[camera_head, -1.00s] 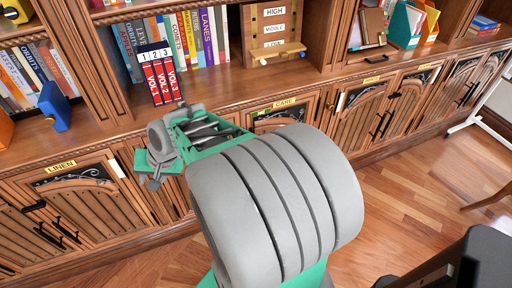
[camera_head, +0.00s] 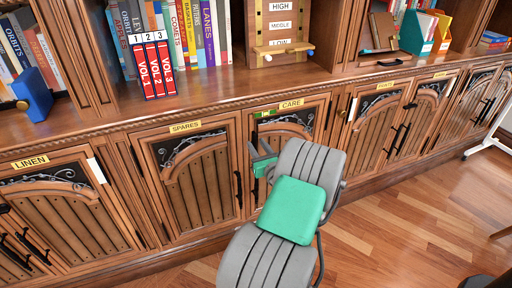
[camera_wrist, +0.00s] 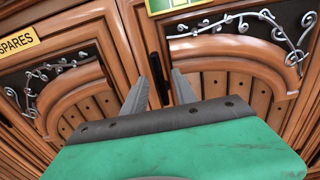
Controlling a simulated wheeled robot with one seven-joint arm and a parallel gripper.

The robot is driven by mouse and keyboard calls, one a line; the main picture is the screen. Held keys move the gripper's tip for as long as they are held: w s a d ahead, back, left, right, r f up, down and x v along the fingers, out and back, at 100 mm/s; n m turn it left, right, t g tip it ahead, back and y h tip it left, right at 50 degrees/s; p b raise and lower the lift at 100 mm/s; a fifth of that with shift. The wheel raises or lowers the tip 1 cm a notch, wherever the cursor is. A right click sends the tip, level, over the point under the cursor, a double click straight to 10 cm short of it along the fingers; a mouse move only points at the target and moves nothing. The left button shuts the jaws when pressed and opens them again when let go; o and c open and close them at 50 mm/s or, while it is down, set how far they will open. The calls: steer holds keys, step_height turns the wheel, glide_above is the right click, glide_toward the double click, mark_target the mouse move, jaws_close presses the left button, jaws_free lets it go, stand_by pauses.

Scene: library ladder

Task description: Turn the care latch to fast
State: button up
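The CARE cupboard door (camera_head: 284,144) carries a yellow CARE label (camera_head: 291,104). A small green piece (camera_head: 265,114) sits left below the label. In the wrist view a green-and-white plate (camera_wrist: 178,5) at the top edge may be the same piece. I cannot make out a latch lever or its setting. My gripper (camera_head: 262,152) is in front of the left part of the CARE door, below the green piece. In the wrist view my gripper (camera_wrist: 159,76) has its two fingers apart, nothing clearly held. A dark upright handle shows beyond the fingertips. My arm hides part of the door.
The SPARES door (camera_head: 195,180) is on the left, with a dark handle (camera_head: 238,188) at its right side. The shelf (camera_head: 215,88) above holds books and a HIGH/MIDDLE/LOW board (camera_head: 279,30). Wooden floor (camera_head: 400,210) is open at right.

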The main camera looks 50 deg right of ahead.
steer(key=shift+x, duration=0.75)
steer(key=shift+c, duration=0.4)
jaws_close()
